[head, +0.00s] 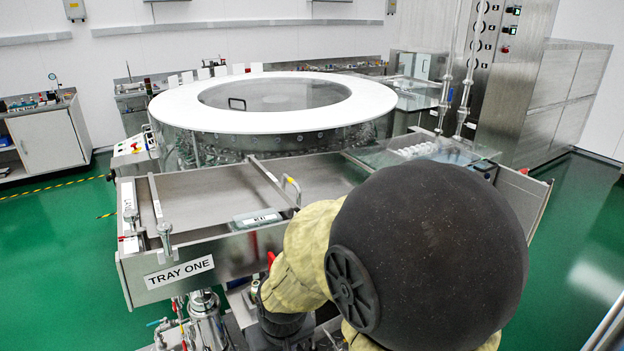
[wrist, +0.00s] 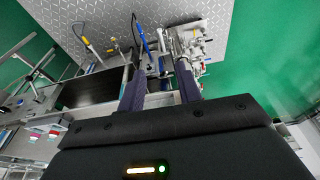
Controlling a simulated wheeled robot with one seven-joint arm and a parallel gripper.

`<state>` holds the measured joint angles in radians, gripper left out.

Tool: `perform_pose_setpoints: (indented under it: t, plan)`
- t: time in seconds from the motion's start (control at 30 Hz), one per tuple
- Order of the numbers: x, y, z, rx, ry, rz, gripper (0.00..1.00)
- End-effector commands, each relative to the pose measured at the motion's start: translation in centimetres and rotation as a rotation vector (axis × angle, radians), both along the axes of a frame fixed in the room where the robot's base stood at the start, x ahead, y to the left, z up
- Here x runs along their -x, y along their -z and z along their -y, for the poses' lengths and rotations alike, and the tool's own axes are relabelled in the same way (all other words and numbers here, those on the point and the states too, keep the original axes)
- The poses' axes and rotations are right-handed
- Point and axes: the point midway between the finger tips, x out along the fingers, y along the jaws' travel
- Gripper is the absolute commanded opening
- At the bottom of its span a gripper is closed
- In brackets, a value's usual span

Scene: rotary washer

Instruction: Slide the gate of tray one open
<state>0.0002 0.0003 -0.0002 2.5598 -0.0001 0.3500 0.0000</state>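Tray one (head: 200,197) is a shallow steel tray at the left in the head view, with a "TRAY ONE" label (head: 179,272) on its front wall. Below the fingers are a steel frame and pipework. In the head view my arm hides the gripper, so its distance from the handle cannot be told.
A round washer with a white ring top (head: 160,107) stands behind the tray. Clear-sided equipment with white items (head: 418,149) is at the right. Valves and pipes (head: 205,303) sit under the tray front. Green floor (head: 60,240) is open at the left.

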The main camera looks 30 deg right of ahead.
Motion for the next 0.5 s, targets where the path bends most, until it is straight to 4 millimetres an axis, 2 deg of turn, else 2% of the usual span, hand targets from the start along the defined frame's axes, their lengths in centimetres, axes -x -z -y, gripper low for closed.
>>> perform_pose_setpoints:
  t: [0.5]
  plan:
    - [-0.30,-0.13,0.17,0.003,0.002,0.010,0.34]
